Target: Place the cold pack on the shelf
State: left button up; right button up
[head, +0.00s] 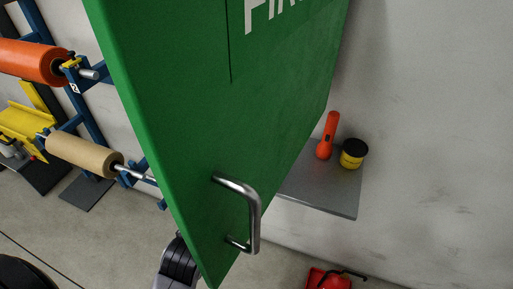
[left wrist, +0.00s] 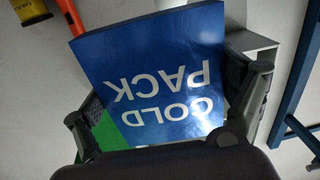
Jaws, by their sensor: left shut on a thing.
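The cold pack (left wrist: 150,60) is a flat blue pack with white lettering, upside down in the left wrist view. My left gripper (left wrist: 168,95) is shut on it, with a finger at either side. In the head view the pack and the gripper's fingers are hidden; only a dark part of my arm shows at the lower edge of the green door. The grey shelf (head: 318,190) is on the wall right of the door, partly hidden by it. My right gripper is in neither view.
An orange flashlight (head: 327,136) and a yellow jar with a black lid (head: 353,154) stand at the shelf's back. The large green door (head: 190,120) with a metal handle (head: 254,215) blocks the middle. A red case (head: 328,279) lies below. A roll rack (head: 85,100) stands left.

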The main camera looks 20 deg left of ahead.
aim_at(291, 171)
jog(key=l+u, duration=0.25)
jog(key=l, duration=0.5)
jog(key=k+l+u, duration=0.2)
jog(key=l, duration=0.5)
jog(key=i+u, duration=0.1)
jog(key=i, duration=0.3)
